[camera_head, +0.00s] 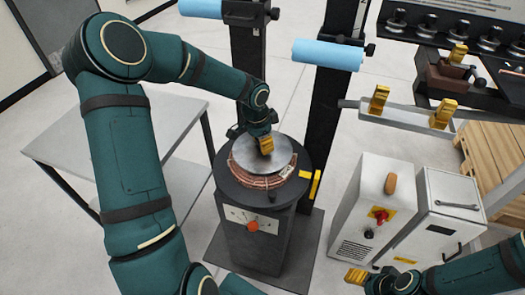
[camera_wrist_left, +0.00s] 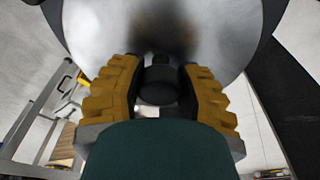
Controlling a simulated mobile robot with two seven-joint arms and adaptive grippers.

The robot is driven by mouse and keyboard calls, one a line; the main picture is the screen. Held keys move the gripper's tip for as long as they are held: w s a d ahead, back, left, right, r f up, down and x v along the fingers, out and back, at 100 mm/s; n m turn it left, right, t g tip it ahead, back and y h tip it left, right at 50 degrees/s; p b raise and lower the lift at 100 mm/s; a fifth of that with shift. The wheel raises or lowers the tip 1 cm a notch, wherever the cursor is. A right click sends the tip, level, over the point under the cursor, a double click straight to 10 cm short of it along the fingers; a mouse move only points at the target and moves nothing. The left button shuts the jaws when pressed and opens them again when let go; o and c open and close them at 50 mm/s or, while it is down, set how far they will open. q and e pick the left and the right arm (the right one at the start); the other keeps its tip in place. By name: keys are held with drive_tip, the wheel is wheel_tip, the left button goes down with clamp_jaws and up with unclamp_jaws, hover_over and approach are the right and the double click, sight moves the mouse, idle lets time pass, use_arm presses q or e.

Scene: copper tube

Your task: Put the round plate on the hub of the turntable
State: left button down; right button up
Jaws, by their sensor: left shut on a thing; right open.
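The round plate (camera_head: 280,160) is a grey metal disc above the copper tube coil (camera_head: 254,181) on the dark turntable (camera_head: 228,187). It covers the middle, so the hub is hidden. My left gripper (camera_head: 266,146) is over the plate, shut on its dark knob. In the left wrist view the yellow fingers (camera_wrist_left: 158,92) stand on both sides of this knob, with the plate (camera_wrist_left: 215,30) filling the upper part. I cannot tell whether the plate rests on the hub or hangs just above it. My right gripper (camera_head: 357,277) is open and empty, low at the right.
The turntable stands on a dark pedestal with an orange knob (camera_head: 253,225). A grey table (camera_head: 60,140) is at the left. Dark posts with blue rolls (camera_head: 328,54) stand behind. White cabinets (camera_head: 375,215) and a tool rail (camera_head: 405,118) are at the right.

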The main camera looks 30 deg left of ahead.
sight(257, 151)
use_arm(q)
drive_tip(key=shift+f+b, duration=0.35)
drive_tip(key=shift+f, duration=1.25)
drive_tip(key=shift+f, duration=0.1)
drive_tip(key=c, duration=0.6)
unclamp_jaws()
drive_tip(key=shift+f, duration=0.1)
drive_tip(key=shift+c, duration=0.2)
drive_tip(key=shift+r, duration=0.45)
drive_tip(key=r+p, duration=0.1)
drive_tip(key=r, duration=0.2)
drive_tip(key=s+r+p, duration=0.1)
drive_tip(key=r, duration=0.3)
drive_tip(key=a+r+p, duration=0.1)
drive_tip(key=r, duration=0.3)
drive_tip(key=shift+s+r, duration=0.2)
drive_tip(key=shift+s, duration=0.05)
drive_tip(key=shift+s+f, duration=0.1)
